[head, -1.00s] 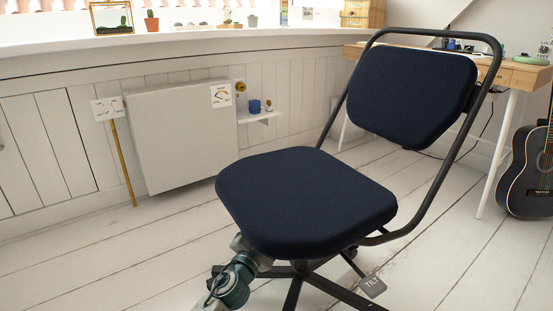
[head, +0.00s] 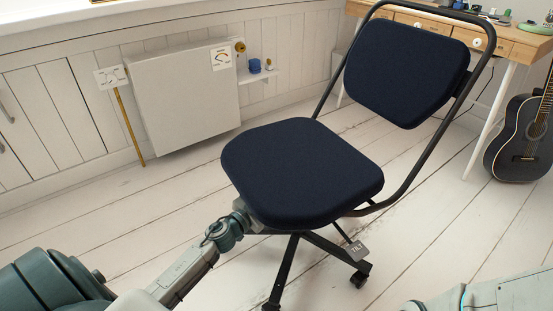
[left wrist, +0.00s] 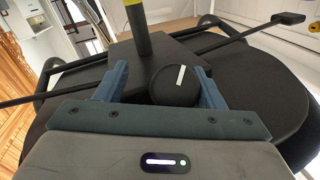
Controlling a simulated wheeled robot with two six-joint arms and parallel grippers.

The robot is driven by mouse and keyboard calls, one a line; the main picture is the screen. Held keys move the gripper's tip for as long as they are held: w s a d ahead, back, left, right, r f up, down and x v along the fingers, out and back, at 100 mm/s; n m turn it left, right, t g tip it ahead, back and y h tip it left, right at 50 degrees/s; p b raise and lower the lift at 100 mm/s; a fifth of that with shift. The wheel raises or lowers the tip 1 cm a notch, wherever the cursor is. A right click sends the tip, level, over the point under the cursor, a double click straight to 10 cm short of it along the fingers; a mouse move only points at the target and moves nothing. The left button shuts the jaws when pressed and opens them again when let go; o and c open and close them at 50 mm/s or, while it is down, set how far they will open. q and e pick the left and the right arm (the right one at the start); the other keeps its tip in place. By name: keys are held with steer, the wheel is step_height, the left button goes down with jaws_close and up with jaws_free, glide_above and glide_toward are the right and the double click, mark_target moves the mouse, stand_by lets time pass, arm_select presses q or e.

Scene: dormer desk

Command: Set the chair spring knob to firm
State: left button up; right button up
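The dark blue office chair (head: 300,175) stands in the middle of the head view. Its spring knob (left wrist: 174,92) shows only in the left wrist view, under the seat: a round black knob with a white mark line. My left gripper (left wrist: 161,72) is open, with one finger on each side of the knob. The knob lies close to the right-hand finger, and a gap shows on the left. I cannot tell whether a finger touches it. In the head view my left gripper (head: 245,218) is at the seat's front-left edge, partly hidden beneath it. My right gripper is out of view.
A guitar (head: 520,140) and wooden desk (head: 500,42) are at right. Floor around the chair is clear.

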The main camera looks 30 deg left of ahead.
arm_select(q)
steer(key=shift+h, duration=0.5)
steer(key=shift+d+f+g+h, duration=0.15)
steer(key=shift+g+h, duration=0.15)
steer(key=shift+h, duration=0.3)
steer(key=v, duration=1.1)
steer(key=s+d+f+n+g+y, duration=0.1)
steer(key=s+d+n+g+y, duration=0.15)
steer(key=s+d+g, duration=0.35)
steer(key=s+d+f+n+g+y, duration=0.15)
steer(key=s+d+g+y, duration=0.3)
steer(key=s, duration=0.45)
steer(key=w+d+r+t, duration=0.1)
steer(key=w+r+t, duration=0.2)
steer(key=r, duration=0.7)
steer(key=w+d+r+t+h+p, duration=0.1)
steer(key=w+r+t, duration=0.3)
steer(key=r, duration=0.5)
steer(key=w+d+r+t+h+p, duration=0.1)
steer(key=w+d+r+t, duration=0.1)
steer(key=r+t, duration=0.5)
steer(key=shift+w+d+r, duration=0.3)
steer(key=shift+w+r, duration=0.4)
steer(key=shift+r, duration=1.15)
